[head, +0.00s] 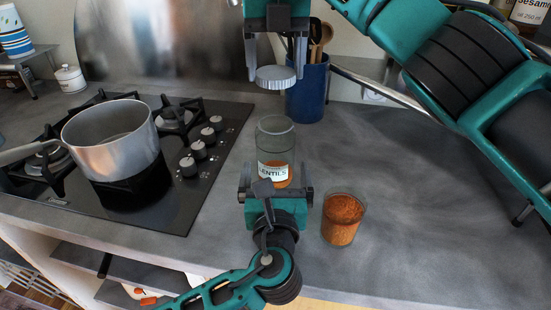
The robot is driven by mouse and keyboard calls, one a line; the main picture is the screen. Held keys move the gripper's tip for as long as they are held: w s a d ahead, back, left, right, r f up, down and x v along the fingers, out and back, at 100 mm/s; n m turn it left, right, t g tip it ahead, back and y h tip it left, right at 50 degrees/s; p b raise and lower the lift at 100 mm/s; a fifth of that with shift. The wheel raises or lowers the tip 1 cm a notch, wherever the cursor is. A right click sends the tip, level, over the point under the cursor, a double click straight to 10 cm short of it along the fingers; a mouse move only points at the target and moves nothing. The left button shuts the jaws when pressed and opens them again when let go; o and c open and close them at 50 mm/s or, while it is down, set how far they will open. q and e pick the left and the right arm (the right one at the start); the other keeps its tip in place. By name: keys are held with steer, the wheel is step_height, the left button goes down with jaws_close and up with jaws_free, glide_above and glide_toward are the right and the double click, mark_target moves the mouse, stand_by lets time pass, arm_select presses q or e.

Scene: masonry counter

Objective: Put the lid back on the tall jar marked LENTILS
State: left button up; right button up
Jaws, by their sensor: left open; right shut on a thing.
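The tall glass jar (275,135) marked LENTILS stands upright and open-topped on the grey counter, with orange contents low inside. My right gripper (276,68) comes in from above and is shut on a grey ridged lid (276,78). The lid is held roughly level, above the jar and apart from its rim. My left gripper (276,188) is open at the near side of the jar, with its fingers at either side of the lower part. I cannot tell whether they touch the glass. The gripper hides the jar's base.
A glass of orange-red grains (342,219) stands right of the jar. A blue utensil crock (307,92) stands behind it. A steel pot (112,138) sits on the black hob (200,190) at the left. The counter at the right is clear.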

arm_select(q)
steer(key=w, duration=0.7)
steer(key=c, duration=1.3)
steer(key=shift+o, duration=0.2)
arm_select(e)
glide_above(276, 116)
steer(key=shift+f, duration=2.5)
steer(key=shift+f, duration=0.9)
steer(key=shift+f, duration=0.55)
